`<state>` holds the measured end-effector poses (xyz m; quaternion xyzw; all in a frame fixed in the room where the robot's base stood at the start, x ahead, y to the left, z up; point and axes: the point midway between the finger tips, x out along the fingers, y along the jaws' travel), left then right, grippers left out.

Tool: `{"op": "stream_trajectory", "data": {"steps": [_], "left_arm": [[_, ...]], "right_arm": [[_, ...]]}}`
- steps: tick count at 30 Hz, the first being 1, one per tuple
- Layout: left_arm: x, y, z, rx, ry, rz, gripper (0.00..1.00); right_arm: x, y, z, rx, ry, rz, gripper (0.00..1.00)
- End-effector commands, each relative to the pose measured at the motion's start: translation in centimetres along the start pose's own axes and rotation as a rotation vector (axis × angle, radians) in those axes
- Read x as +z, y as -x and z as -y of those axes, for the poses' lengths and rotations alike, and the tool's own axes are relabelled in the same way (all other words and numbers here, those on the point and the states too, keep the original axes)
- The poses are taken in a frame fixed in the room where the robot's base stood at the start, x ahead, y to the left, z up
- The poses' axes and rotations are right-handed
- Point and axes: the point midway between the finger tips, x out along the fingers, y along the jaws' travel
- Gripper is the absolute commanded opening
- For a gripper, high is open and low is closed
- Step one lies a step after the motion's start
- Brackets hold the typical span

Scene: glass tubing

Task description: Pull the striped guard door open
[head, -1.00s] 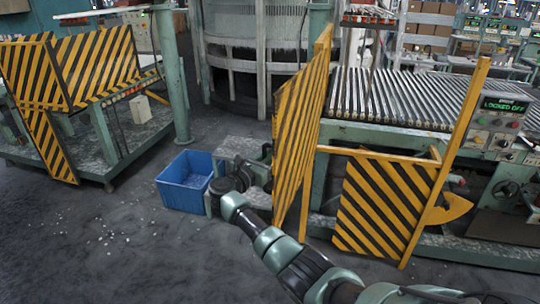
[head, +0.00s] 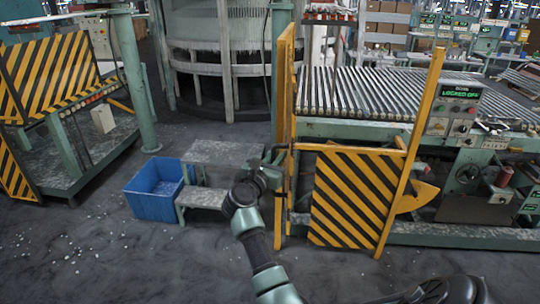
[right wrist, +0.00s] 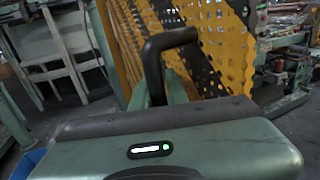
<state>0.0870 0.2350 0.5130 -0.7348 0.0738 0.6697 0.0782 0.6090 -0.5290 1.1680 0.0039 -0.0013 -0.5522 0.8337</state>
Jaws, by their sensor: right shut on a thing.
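The striped guard door (head: 284,95) is a tall yellow-and-black panel, seen almost edge-on in the head view. In the right wrist view its perforated striped face (right wrist: 210,45) fills the upper right. A black bent handle (right wrist: 168,42) stands out from it. My right gripper (head: 276,165) is at the door's side at about mid-height, shut on the handle. The right wrist view shows the gripper's green body below the handle (right wrist: 165,90); the fingertips are mostly hidden. My left gripper is not in view.
A lower striped panel (head: 350,200) and a leaning yellow post (head: 412,150) stand right of the door, before the roller conveyor (head: 350,95). A control box (head: 455,108) reads "LOCKED OFF". A blue bin (head: 155,190) and a low step (head: 205,195) stand left.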

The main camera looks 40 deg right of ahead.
Motion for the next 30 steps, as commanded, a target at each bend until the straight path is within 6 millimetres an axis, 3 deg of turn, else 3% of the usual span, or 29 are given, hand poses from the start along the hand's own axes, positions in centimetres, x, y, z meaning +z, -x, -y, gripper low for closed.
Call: {"op": "stream_trajectory", "data": {"steps": [4, 5, 6, 17, 30], "left_arm": [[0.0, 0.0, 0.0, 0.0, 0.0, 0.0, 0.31], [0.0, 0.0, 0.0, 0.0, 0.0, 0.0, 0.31], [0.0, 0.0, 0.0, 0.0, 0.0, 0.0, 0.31], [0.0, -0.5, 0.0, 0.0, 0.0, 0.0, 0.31], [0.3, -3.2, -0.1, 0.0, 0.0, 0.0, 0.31]], "right_arm": [[0.0, 0.0, -0.1, 0.002, 0.001, 0.001, 0.0], [0.0, 0.0, -0.1, 0.002, 0.001, 0.001, 0.2], [0.0, 0.0, -0.1, 0.002, 0.001, 0.002, 0.23], [-0.1, 0.7, -0.2, 0.003, -0.001, 0.003, 0.23], [-0.3, 7.2, -0.1, 0.002, -0.001, 0.001, 0.23]]}}
